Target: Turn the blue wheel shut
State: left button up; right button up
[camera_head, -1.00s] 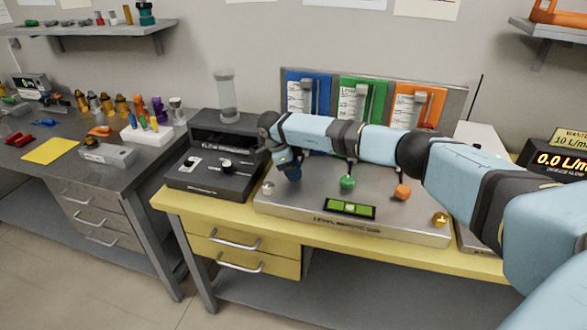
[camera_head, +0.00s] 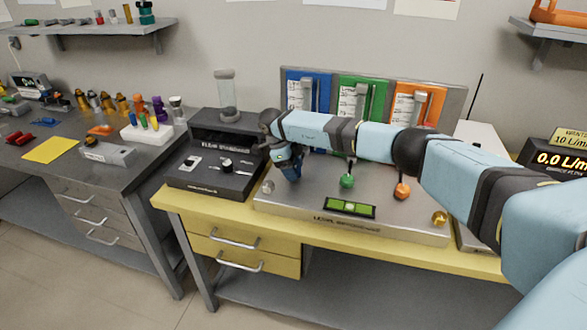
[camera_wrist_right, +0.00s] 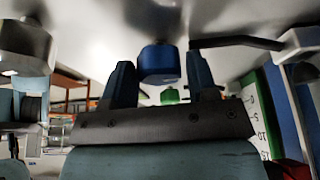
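The blue wheel (camera_wrist_right: 160,63) shows in the right wrist view, between the two dark fingers of my right gripper (camera_wrist_right: 161,82). The fingers are apart, with a narrow gap showing on the wheel's right side; I cannot tell whether the left finger touches it. In the head view my right gripper (camera_head: 291,171) points down at the left part of the metal panel (camera_head: 300,208), in front of the blue board (camera_head: 294,80). There I cannot tell the wheel from the gripper. My left gripper is not in view.
A green knob (camera_head: 347,181) and an orange knob (camera_head: 402,191) stand right of my gripper on the same panel, under my forearm. A black control box (camera_head: 212,172) is close on the left. A brass knob (camera_head: 439,218) sits at the panel's front right.

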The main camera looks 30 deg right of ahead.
jog(key=shift+o, duration=1.1)
jog(key=v, duration=1.4)
jog(key=shift+f, duration=0.15)
